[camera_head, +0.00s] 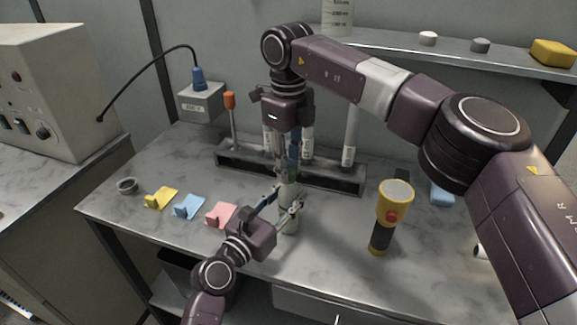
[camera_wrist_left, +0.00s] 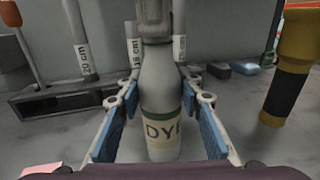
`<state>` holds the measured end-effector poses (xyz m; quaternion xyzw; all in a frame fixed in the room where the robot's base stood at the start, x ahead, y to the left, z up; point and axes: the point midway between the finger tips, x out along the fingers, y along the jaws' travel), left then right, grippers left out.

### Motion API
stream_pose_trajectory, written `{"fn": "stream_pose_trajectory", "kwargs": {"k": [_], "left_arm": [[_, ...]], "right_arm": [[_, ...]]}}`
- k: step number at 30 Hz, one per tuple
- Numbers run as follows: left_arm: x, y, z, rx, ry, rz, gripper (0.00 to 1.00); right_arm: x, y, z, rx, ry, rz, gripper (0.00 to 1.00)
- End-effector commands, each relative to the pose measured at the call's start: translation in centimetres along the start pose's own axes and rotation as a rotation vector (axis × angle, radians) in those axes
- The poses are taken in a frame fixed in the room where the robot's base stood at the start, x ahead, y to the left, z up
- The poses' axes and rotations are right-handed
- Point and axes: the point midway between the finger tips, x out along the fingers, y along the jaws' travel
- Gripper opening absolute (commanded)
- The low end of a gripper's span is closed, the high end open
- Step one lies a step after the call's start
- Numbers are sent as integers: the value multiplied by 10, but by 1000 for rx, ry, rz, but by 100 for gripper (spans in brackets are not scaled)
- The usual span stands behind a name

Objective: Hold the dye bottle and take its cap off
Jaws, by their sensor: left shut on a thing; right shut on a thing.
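The dye bottle (camera_head: 289,222) stands upright on the marble-look bench, pale, with a "DYE" label. In the left wrist view the bottle (camera_wrist_left: 162,100) is between the blue-padded fingers of my left gripper (camera_wrist_left: 163,125), which is shut on its body. In the head view my left gripper (camera_head: 284,206) reaches it from the lower left. My right gripper (camera_head: 288,172) points straight down over the bottle's top and is shut on the cap. The cap is mostly hidden by the fingers. I cannot tell whether it is still seated on the neck.
A dark rack (camera_head: 235,158) with labelled tubes stands just behind the bottle. A yellow flashlight (camera_head: 393,205) stands to the right. The front right bench is mostly clear.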

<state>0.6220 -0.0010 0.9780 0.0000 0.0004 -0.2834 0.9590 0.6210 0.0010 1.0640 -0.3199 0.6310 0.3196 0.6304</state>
Motion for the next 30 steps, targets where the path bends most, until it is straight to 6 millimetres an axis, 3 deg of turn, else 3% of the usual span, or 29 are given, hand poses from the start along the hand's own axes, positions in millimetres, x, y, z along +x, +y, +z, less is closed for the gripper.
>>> {"fn": "stream_pose_trajectory", "kwargs": {"k": [30], "left_arm": [[0, -1, -1, 0, 2, -3, 0]], "right_arm": [[-1, -1, 0, -1700, 0, -3, 0]]}}
